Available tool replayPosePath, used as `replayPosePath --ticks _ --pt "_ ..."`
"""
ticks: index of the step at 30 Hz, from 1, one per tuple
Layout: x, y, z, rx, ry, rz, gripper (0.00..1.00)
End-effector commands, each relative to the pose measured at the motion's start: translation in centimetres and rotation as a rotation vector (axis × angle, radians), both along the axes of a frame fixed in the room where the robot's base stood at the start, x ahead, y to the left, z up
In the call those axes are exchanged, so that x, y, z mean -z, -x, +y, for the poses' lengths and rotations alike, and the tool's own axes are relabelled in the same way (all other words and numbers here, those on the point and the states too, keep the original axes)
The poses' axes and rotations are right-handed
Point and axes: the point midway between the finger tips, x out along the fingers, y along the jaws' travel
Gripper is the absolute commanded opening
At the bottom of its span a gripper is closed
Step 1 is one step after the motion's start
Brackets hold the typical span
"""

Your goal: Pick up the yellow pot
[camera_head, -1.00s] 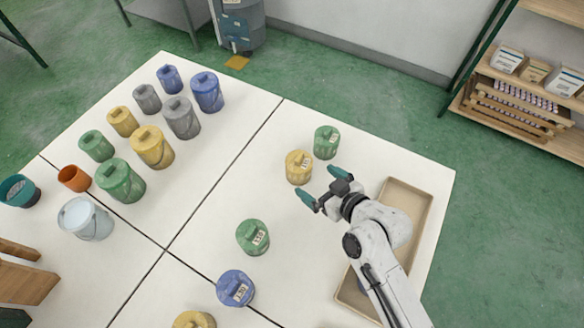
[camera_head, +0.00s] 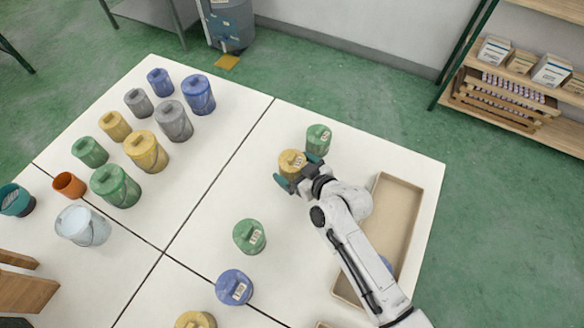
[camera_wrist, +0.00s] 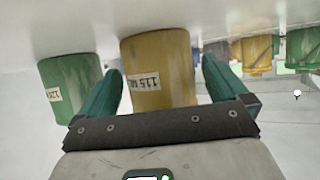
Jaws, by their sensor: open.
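The yellow pot (camera_head: 292,160) stands upright on the white table, with a label on its side. It also shows in the wrist view (camera_wrist: 160,62), between the two fingers. My gripper (camera_head: 296,170) is open, with its teal fingers at either side of the pot. My gripper and wrist hide the pot's lower part in the head view. A green pot (camera_head: 318,139) stands close behind it and shows left of it in the wrist view (camera_wrist: 72,85).
A tan tray (camera_head: 412,183) lies at right, partly under my arm. A green pot (camera_head: 249,236), a blue pot (camera_head: 234,287) and another yellow pot (camera_head: 195,320) stand nearer. Several lidded pots stand at left, including a large yellow one (camera_head: 146,152).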

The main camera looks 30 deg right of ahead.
Motion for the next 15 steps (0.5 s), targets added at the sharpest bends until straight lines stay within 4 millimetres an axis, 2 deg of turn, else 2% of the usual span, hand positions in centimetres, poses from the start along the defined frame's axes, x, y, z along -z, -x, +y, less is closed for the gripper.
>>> replayPosePath --ticks 2,15 --pt "0.00 0.02 -0.01 0.000 0.000 0.000 0.98" --pt "-0.01 0.04 0.00 0.000 0.000 0.000 0.56"
